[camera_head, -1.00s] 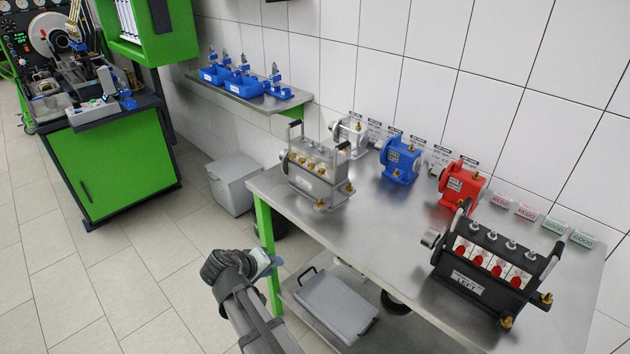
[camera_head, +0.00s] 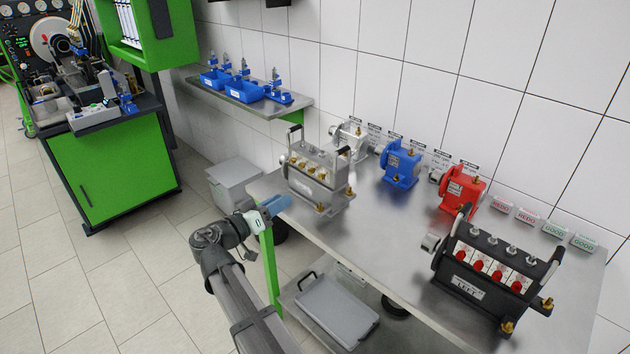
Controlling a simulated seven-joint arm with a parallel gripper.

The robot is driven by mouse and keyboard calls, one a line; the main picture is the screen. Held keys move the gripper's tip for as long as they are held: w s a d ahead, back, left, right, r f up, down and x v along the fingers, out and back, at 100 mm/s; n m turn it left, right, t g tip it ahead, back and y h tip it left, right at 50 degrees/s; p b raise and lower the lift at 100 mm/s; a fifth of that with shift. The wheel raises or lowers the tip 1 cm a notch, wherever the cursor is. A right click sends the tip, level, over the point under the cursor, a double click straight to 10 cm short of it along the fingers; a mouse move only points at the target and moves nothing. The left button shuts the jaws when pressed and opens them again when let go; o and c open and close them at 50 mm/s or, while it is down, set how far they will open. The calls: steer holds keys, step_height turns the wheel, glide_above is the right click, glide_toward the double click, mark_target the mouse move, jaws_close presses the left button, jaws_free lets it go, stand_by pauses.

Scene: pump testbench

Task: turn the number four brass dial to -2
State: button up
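A silver pump (camera_head: 318,180) with two upright handles stands at the left end of the steel table. A row of several small brass dials (camera_head: 309,166) runs along its upper front. Their numbers and settings are too small to read, so I cannot tell which is number four. My gripper (camera_head: 276,206) has blue fingertips and is over the table's left corner, in front of and to the left of the silver pump. It is apart from the dials. Its fingers are seen edge-on, and whether they are apart does not show. I see nothing held in it.
A black pump (camera_head: 490,275) with red dials stands at the right front of the table (camera_head: 385,245). A blue pump (camera_head: 402,165) and a red pump (camera_head: 460,188) stand near the wall. REDO and GOOD blocks (camera_head: 553,228) line the back right. The middle of the table is clear.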

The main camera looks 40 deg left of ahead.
mark_target(319, 178)
steer(key=w, duration=1.3)
steer(key=shift+w+a, duration=0.1)
steer(key=shift+w, duration=0.25)
steer(key=shift+c, duration=0.2)
jaws_close()
